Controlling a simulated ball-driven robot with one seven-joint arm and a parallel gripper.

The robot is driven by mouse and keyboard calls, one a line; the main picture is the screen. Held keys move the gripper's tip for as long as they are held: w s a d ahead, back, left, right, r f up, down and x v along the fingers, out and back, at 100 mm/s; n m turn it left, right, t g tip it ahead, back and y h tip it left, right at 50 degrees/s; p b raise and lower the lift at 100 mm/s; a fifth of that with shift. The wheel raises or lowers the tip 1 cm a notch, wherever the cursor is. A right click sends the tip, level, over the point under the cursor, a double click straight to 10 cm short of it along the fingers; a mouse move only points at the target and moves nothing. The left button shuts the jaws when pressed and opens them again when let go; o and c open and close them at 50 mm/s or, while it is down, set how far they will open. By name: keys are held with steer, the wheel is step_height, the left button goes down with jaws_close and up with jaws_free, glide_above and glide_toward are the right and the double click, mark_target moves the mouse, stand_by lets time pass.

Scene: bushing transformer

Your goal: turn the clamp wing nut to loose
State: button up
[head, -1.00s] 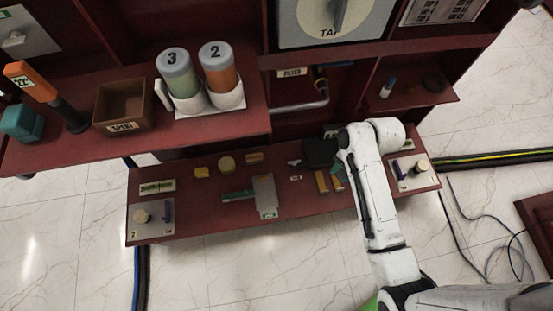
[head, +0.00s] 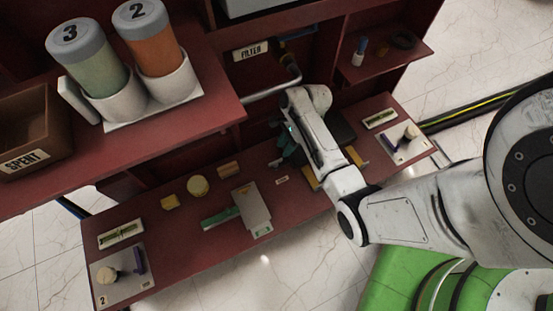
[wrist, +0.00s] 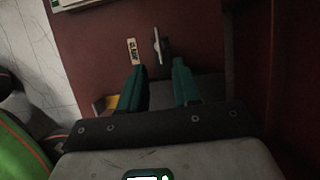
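In the wrist view a small pale metal wing piece (wrist: 157,45), which looks like the clamp wing nut, stands on the dark red shelf beside a small white label (wrist: 131,51) whose text is hard to read. My gripper (wrist: 158,66) has its two teal fingers apart with nothing held between them. The wing piece lies just beyond the fingertips, roughly in line with the gap. In the head view my gripper (head: 287,140) is low over the shelf, partly hidden by my white arm. The small label (head: 281,180) shows near it; the wing nut is not clear there.
The lower red shelf (head: 185,235) holds yellow and tan pieces (head: 197,186), a grey plate (head: 253,209) and a panel with a knob at each end. Above stand canisters 3 and 2 (head: 152,40) and a SPENT bin (head: 30,125). A grey pipe (head: 272,91) runs close behind my gripper.

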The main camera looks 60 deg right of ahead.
mark_target(279, 160)
steer(key=b+x, duration=0.3)
steer(key=x, duration=0.4)
steer(key=shift+f, duration=0.1)
steer(key=shift+c, duration=0.2)
jaws_close()
